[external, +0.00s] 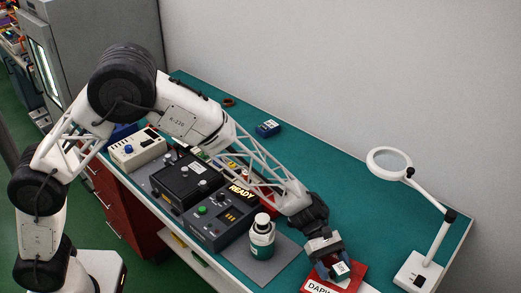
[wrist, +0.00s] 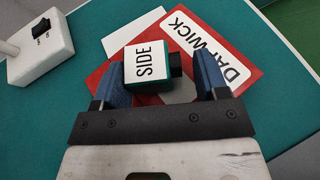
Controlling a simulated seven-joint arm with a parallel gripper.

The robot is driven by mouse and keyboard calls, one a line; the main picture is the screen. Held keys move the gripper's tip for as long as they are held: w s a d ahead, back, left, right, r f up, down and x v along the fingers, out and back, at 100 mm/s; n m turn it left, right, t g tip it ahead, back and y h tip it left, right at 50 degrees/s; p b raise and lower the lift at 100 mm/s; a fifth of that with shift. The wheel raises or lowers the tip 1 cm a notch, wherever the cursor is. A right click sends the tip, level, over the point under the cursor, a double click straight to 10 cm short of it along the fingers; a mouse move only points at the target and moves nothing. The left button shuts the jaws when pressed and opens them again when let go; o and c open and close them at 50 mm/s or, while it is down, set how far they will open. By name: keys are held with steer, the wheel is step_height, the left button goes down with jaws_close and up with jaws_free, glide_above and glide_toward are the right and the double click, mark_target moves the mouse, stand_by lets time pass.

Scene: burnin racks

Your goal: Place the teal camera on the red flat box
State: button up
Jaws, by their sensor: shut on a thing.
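The teal camera (wrist: 147,62) has a white face labelled SIDE and a dark lens on its right in the wrist view. It sits between the two blue fingers of my gripper (wrist: 160,64), which is shut on it. The red flat box (wrist: 222,32), with a white DARWICK label, lies directly beneath the camera and fingers. In the external view, my gripper (external: 328,268) and the camera (external: 341,269) are over the red box (external: 359,277) at the bottom edge. I cannot tell whether the camera touches the box.
A magnifier lamp (external: 420,270) stands right of the box. Black test units (external: 215,215) line the near table edge. A small blue item (external: 267,128) lies further back. The teal table's middle is mostly clear.

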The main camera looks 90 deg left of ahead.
steer(key=shift+f, duration=0.1)
steer(key=o, duration=1)
steer(key=shift+c, duration=0.2)
steer(key=shift+a, duration=0.1)
steer(key=v, duration=1.2)
